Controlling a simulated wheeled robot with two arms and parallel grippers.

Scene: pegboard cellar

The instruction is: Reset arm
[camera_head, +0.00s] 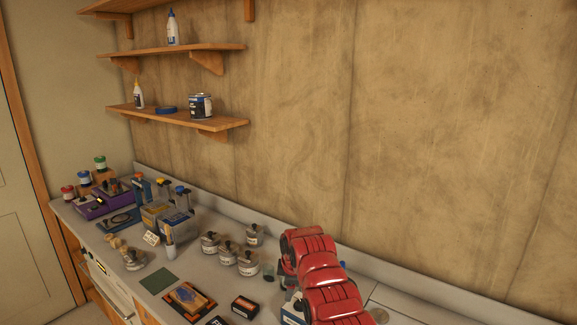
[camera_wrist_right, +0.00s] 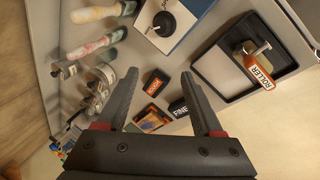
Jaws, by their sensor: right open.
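My right arm (camera_head: 322,275) is red and reaches over the right part of the counter in the head view. Its gripper is hidden behind the arm there. In the right wrist view my right gripper (camera_wrist_right: 160,73) has its two dark fingers spread apart, with nothing held between them. A small black box with an orange label (camera_wrist_right: 155,82) shows between the fingers, below them on the counter. A second black box (camera_wrist_right: 180,107) and a black-and-orange pack (camera_wrist_right: 150,118) lie nearby. My left gripper is in neither view.
The counter holds several knobbed jars (camera_head: 226,253), a green sheet (camera_head: 158,281), a purple case (camera_head: 103,203) and blue-and-grey containers (camera_head: 165,217). A black tray with a roller label (camera_wrist_right: 212,67) lies beside a knobbed block (camera_wrist_right: 187,14). Shelves (camera_head: 175,118) hang on the back wall.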

